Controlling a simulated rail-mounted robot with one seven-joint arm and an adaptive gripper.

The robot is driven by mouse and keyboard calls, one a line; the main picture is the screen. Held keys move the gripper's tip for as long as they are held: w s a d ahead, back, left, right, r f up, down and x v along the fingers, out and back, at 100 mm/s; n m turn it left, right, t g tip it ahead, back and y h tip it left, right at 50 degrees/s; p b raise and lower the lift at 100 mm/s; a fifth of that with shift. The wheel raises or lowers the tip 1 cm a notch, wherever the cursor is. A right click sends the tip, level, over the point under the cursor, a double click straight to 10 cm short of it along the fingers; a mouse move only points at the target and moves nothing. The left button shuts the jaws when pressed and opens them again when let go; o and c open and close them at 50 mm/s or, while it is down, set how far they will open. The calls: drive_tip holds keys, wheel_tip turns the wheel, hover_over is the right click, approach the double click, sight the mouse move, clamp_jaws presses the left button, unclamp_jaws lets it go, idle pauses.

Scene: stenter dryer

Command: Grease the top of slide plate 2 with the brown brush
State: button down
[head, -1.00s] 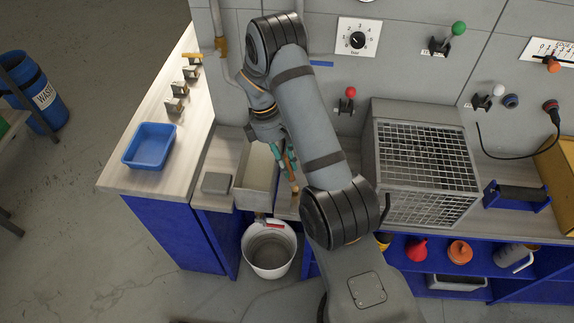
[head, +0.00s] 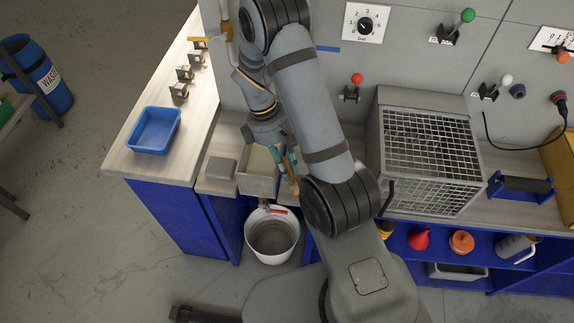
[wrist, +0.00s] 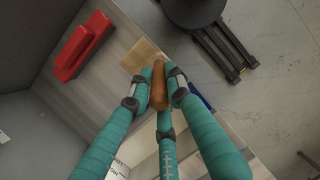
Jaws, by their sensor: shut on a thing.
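My gripper (head: 287,170), with teal fingers, is shut on a brown handle, which I take for the brown brush (head: 294,187). In the wrist view the rounded brown handle (wrist: 158,88) stands between the fingertips; its bristles cannot be made out. My gripper is at the right front of the grey open trough (head: 257,183), near the bench's front edge. Several small dark metal blocks (head: 185,73) sit in a row on the left bench, away from my gripper. They may be the slide plates; I cannot read any number. The far one is partly hidden by an orange-brown piece.
A blue tray (head: 153,130) and a flat grey block (head: 220,168) are on the bench left of the trough. A white bucket (head: 272,237) stands on the floor below. A wire-mesh box (head: 432,150) is to the right. A red object (wrist: 82,48) shows in the wrist view.

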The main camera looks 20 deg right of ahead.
sight(287, 161)
drive_tip(key=shift+r+p, duration=2.05)
drive_tip(key=shift+r, duration=0.65)
drive_tip(key=shift+d, duration=0.1)
